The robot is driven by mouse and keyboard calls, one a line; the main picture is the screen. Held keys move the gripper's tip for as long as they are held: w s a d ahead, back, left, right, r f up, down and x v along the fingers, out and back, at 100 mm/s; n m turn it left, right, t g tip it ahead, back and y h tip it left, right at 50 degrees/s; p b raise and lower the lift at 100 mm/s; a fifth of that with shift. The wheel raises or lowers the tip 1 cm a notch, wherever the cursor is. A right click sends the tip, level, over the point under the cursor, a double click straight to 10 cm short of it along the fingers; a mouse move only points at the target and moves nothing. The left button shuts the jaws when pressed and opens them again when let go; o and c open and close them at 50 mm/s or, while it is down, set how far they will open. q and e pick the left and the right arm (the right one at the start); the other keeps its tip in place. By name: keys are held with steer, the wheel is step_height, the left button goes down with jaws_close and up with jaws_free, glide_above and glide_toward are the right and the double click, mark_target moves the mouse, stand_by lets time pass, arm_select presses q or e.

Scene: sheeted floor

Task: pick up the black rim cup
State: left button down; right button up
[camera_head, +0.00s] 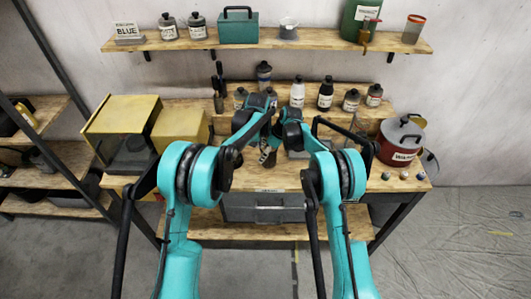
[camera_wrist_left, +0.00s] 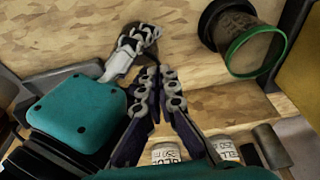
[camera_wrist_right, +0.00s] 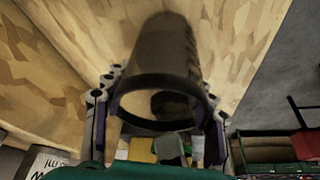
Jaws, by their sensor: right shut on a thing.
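The black rim cup (camera_wrist_right: 172,50) fills the middle of the right wrist view, a see-through dark cup with its dark rim towards the camera. My right gripper (camera_wrist_right: 158,88) is shut on it, with one finger on each side. Wood shows behind the cup. My left gripper (camera_wrist_left: 159,74) has its fingertips together, with nothing visible between them. In the head view, the left gripper (camera_head: 267,155) is above the middle of the workbench. There, my arms hide the right gripper's tips and the cup.
A green-rimmed cup (camera_wrist_left: 258,50) is near the left gripper. A red pot (camera_head: 401,143) stands at the bench's right end, a yellow box (camera_head: 122,115) at its left. Several bottles (camera_head: 297,93) line the back. A shelf (camera_head: 330,40) hangs above. The floor at right is clear.

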arm_select(q)
steer(key=shift+r, duration=0.45)
steer(key=shift+r, duration=0.1)
steer(key=v, duration=0.8)
